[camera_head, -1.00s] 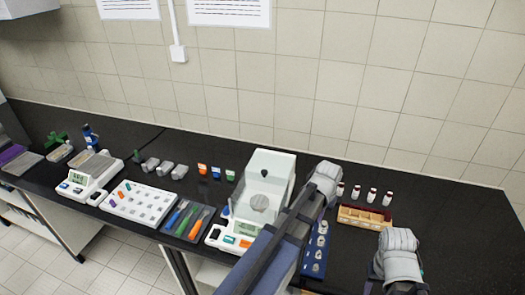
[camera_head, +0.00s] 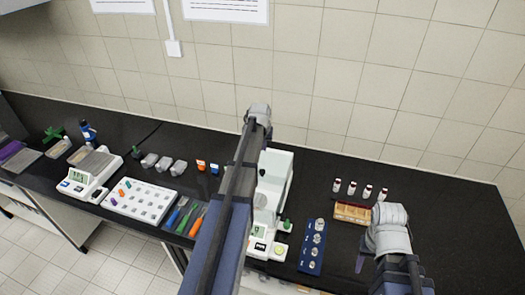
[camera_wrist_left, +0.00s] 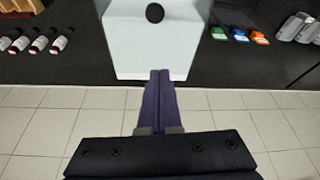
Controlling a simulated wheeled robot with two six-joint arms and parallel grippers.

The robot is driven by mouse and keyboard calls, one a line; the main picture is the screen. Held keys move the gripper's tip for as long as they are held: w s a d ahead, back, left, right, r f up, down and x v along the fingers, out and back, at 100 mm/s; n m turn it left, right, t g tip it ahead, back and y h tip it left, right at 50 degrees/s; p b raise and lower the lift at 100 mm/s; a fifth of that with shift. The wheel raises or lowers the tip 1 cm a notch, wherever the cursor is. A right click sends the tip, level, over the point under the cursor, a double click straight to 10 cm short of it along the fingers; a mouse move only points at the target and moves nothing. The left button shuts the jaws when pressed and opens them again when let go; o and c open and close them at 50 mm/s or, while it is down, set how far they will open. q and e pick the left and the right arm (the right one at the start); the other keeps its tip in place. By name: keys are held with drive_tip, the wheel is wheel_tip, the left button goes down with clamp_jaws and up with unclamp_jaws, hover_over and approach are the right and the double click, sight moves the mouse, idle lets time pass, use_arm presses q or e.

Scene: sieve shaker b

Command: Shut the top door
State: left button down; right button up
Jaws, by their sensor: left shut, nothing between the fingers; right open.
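The white analytical balance (camera_head: 279,168) stands at the bench front, partly hidden behind my left arm in the head view. Its pale top panel (camera_wrist_left: 153,45) with a round black knob fills the upper middle of the left wrist view. I cannot tell how far the top door is open. My left gripper (camera_wrist_left: 160,73) is shut and empty. In the wrist view its fingertips overlap the near edge of the panel, below the knob; contact is unclear. In the head view its fingers are hidden. My right gripper (camera_head: 362,252) is open, low at the right, away from the balance.
A blue rack (camera_head: 312,247) of metal pieces and a wooden tray (camera_head: 352,212) lie right of the balance. Several small bottles stand behind the tray. Coloured tools (camera_head: 184,216) and a white tray (camera_head: 144,201) lie left. The far right of the bench is clear.

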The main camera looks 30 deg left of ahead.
use_arm(q)
drive_tip(key=b, duration=0.8)
hover_over(264, 164)
drive_tip(key=s, duration=0.1)
drive_tip(key=f, duration=0.8)
drive_tip(key=shift+d+f, duration=0.25)
drive_tip(key=shift+d, duration=0.05)
drive_tip(key=shift+s+d+f, duration=0.1)
drive_tip(key=shift+s+f, duration=0.1)
drive_tip(key=shift+f, duration=0.05)
drive_tip(key=shift+s+d, duration=0.35)
drive_tip(key=shift+s, duration=0.45)
drive_tip(key=shift+s+d, duration=0.35)
drive_tip(key=shift+s, duration=0.45)
